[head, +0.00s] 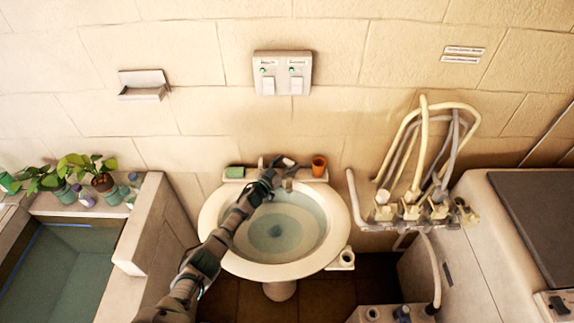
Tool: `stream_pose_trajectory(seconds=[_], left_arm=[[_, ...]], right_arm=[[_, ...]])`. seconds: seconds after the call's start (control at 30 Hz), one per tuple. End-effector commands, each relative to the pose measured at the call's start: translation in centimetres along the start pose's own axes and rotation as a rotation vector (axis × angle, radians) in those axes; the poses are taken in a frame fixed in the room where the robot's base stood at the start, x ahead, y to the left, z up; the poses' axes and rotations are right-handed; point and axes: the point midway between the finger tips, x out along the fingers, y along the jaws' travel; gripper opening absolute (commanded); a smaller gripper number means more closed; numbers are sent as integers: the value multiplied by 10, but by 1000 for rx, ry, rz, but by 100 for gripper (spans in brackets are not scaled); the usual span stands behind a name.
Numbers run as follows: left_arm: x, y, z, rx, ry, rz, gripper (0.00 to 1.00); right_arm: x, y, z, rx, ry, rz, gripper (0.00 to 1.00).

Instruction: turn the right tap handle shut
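The white oval washbasin (337,222) stands on a pedestal against the wall, with bluish water showing in its bowl. Its tap (288,184) is at the back rim, in the middle. My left arm reaches up from the lower left across the basin. My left gripper (274,167) is at the back rim, close beside the tap. The gripper covers much of the tap area, so I cannot make out the right tap handle or whether the fingers touch it. The fingers are too small and dark to tell open from shut. My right gripper is not in view.
A green sponge (235,172) and an orange cup (319,165) stand on the ledge behind the basin. Pale hoses (423,145) and valves are to the right. Potted plants (100,175) sit above a water tank on the left. A switch panel (283,73) is on the wall.

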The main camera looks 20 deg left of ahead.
Motion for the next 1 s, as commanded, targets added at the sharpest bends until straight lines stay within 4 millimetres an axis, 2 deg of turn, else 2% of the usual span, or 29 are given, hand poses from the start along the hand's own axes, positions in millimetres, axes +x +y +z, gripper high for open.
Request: stream_pose_trajectory(seconds=[0.27, 0.43, 0.7, 0.8, 1.0], left_arm=[[-8, -2, 0, 3, 1, -1, 77], [-32, -1, 1, 2, -1, 1, 77], [-88, -1, 3, 0, -2, 1, 77], [-103, -2, 3, 0, -2, 0, 77], [-118, -1, 2, -1, -2, 0, 77]], right_arm=[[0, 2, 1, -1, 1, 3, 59], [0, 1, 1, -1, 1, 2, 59], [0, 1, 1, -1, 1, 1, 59], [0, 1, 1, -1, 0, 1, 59], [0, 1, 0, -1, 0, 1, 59]])
